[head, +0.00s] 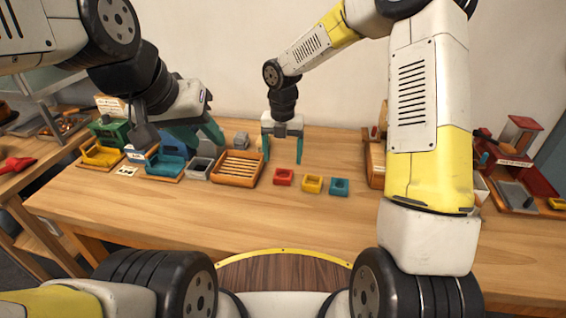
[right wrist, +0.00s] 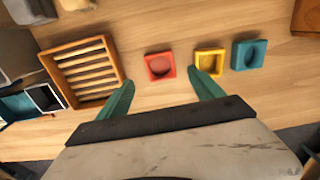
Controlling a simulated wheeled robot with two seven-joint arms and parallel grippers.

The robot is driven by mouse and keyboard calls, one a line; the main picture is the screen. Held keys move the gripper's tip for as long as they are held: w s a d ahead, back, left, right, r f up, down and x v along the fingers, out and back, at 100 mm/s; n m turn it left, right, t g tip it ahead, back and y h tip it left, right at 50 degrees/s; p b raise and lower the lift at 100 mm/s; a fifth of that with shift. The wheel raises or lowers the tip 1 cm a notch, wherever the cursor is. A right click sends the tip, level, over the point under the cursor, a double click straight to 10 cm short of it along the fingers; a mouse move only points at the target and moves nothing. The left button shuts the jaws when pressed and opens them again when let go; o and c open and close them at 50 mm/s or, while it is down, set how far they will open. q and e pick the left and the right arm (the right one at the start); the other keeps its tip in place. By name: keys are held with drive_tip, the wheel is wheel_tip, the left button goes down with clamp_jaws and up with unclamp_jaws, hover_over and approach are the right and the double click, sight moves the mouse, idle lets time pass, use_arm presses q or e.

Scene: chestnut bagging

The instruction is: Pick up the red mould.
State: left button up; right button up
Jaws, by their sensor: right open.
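The red mould (head: 284,177) is a small square block with a hollow, lying on the table in front of me. In the right wrist view the red mould (right wrist: 159,66) shows ahead of and between the two fingertips, apart from both. My right gripper (head: 283,157) is open and empty, pointing down above the table, a little behind the red mould; its teal fingers also show in the right wrist view (right wrist: 162,88). My left gripper (head: 198,133) is over the left part of the table, near the trays; its jaw opening is unclear.
A yellow mould (head: 312,184) and a teal mould (head: 339,187) lie to the right of the red one. A slatted wooden tray (head: 262,168) stands to its left. Further left are a grey bin (head: 199,168) and a teal tray (head: 166,165). The table's front is clear.

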sight(283, 174)
wheel_tip(283, 174, down, 7)
drive_tip(key=shift+r, duration=0.1)
drive_tip(key=c, duration=1.5)
drive_tip(key=shift+r, duration=0.15)
drive_tip(key=shift+r, duration=0.6)
wheel_tip(283, 174, up, 2)
drive_tip(key=shift+d+r, duration=0.1)
drive_tip(key=shift+r, duration=0.1)
drive_tip(key=s+d, duration=0.1)
drive_tip(key=s, duration=0.4)
drive_tip(key=s+d, duration=0.2)
drive_tip(key=s, duration=0.3)
drive_tip(key=s+d+r, duration=0.1)
drive_tip(key=s, duration=0.4)
drive_tip(key=shift+s+d+r, duration=0.1)
drive_tip(key=shift+s+d, duration=0.05)
drive_tip(key=shift+d, duration=0.25)
